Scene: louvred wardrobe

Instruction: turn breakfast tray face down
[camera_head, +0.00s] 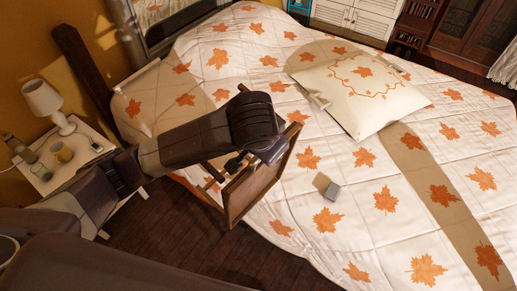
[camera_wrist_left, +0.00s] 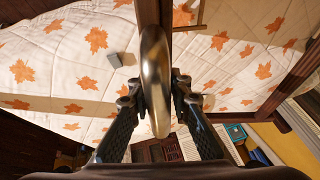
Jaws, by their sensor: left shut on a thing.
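The wooden breakfast tray (camera_head: 262,183) is held on edge, steeply tilted, at the near left side of the bed. Legs or bars show on its left side in the head view. My left gripper (camera_head: 250,162) is at the tray's upper edge, mostly hidden by its own wrist. In the left wrist view, my left gripper (camera_wrist_left: 157,95) has its two fingers on either side of a shiny metallic handle (camera_wrist_left: 155,75). The tray's wood (camera_wrist_left: 158,14) runs edge-on beyond it. My right gripper is not in view.
The bed (camera_head: 300,225) has a leaf-patterned quilt, a pillow (camera_head: 360,90) and a small grey box (camera_head: 332,191). A nightstand (camera_head: 75,173) with a lamp (camera_head: 45,102), a mug (camera_head: 62,152) and a glass stands left. Dark floor (camera_head: 170,240) lies between.

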